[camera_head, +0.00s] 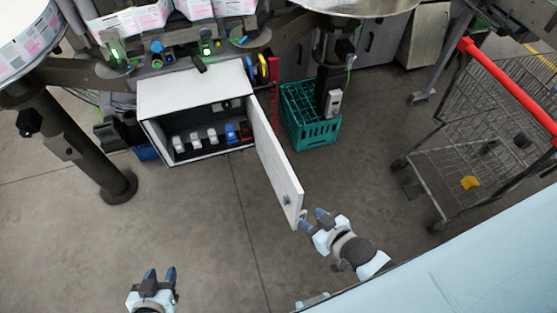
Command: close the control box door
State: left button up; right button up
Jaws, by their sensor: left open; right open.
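The control box (190,92) is a white-topped cabinet with a dark interior holding several switches and a blue part. Its white door (274,172) is hinged at the box's right side and stands wide open, swung out toward me. A small dark latch shows near the door's free end. My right gripper (312,220) is open, with its fingertips close to the outer lower corner of the door; I cannot tell whether they touch. My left gripper (160,275) is open and empty over the floor at the lower left, well apart from the box.
A teal crate (311,132) stands on the floor right of the box. A wire cart with a red handle (500,82) is at the right. A dark post (90,155) stands left of the box. Grey floor in front of the box is clear.

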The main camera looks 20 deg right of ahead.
aim_at(282, 176)
jog(key=i+l+u, duration=0.1)
jog(key=l+u, duration=0.3)
jog(key=l, duration=0.65)
jog(key=l+u, duration=0.45)
jog(key=l, duration=0.55)
jog(key=k+j, duration=0.2)
jog(key=k, duration=0.3)
jog(key=k+j+u, duration=0.15)
jog(key=k, duration=0.35)
jog(key=k+j, duration=0.35)
jog(key=k, duration=0.15)
jog(key=k+l+u, duration=0.05)
